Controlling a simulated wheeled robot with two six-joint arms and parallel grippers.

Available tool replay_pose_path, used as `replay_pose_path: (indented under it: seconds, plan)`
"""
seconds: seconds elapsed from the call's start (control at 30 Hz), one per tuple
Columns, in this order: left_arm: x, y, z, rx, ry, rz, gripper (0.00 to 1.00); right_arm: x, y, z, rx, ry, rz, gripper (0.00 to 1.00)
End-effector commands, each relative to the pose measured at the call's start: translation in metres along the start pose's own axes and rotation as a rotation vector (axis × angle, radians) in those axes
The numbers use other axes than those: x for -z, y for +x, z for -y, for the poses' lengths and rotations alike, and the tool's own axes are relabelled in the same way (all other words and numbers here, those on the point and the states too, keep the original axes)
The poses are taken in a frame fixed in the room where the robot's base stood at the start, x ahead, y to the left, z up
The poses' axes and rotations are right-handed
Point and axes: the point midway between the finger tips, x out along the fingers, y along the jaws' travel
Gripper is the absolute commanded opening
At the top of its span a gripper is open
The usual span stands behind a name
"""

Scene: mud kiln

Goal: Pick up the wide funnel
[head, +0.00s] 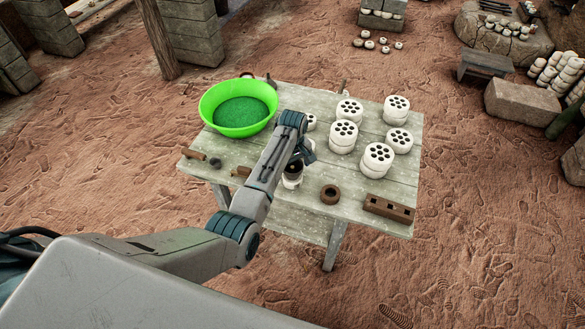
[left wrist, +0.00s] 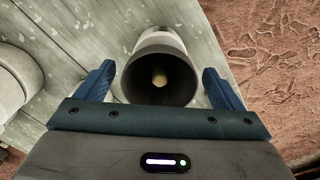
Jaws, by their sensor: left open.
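The wide funnel (left wrist: 160,78) is in the left wrist view, a pale round body with a dark, wide open mouth and a light spot deep inside. In the head view it is a pale piece (head: 292,177) on the wooden table, partly hidden by my arm. My left gripper (head: 304,154) is just over it. In the left wrist view my left gripper (left wrist: 158,74) is open, with one blue finger on each side of the mouth and a gap at both sides. My right gripper is not in view.
The wooden table (head: 235,155) also holds a green basin (head: 238,107), several white perforated cylinders (head: 377,158), a brown ring (head: 330,194) and a brown holed block (head: 388,208). A white round piece (left wrist: 15,82) is left of the funnel in the left wrist view.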

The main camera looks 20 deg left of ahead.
Motion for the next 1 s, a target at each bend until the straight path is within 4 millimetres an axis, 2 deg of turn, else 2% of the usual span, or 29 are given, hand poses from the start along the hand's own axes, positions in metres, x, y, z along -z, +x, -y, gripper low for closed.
replay_pose_path:
  seconds: [0.17, 0.3, 0.37, 0.67, 0.77, 1.0]
  plan:
    - [0.0, 0.0, 0.0, 0.0, 0.0, 0.0, 0.89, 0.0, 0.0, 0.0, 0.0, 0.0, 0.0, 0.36]
    - [0.0, 0.0, 0.0, 0.0, 0.0, 0.0, 0.61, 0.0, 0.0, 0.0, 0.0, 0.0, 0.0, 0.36]
    - [0.0, 0.0, 0.0, 0.0, 0.0, 0.0, 0.52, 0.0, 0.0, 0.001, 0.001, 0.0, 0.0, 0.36]
    - [0.0, -0.001, 0.0, -0.001, 0.0, -0.001, 0.52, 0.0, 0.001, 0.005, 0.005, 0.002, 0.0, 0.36]
    - [0.001, -0.007, -0.001, -0.001, 0.0, -0.001, 0.52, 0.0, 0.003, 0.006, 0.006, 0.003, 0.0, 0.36]
    - [0.001, -0.051, -0.001, -0.005, 0.0, -0.004, 0.52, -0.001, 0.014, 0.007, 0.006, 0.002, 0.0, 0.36]
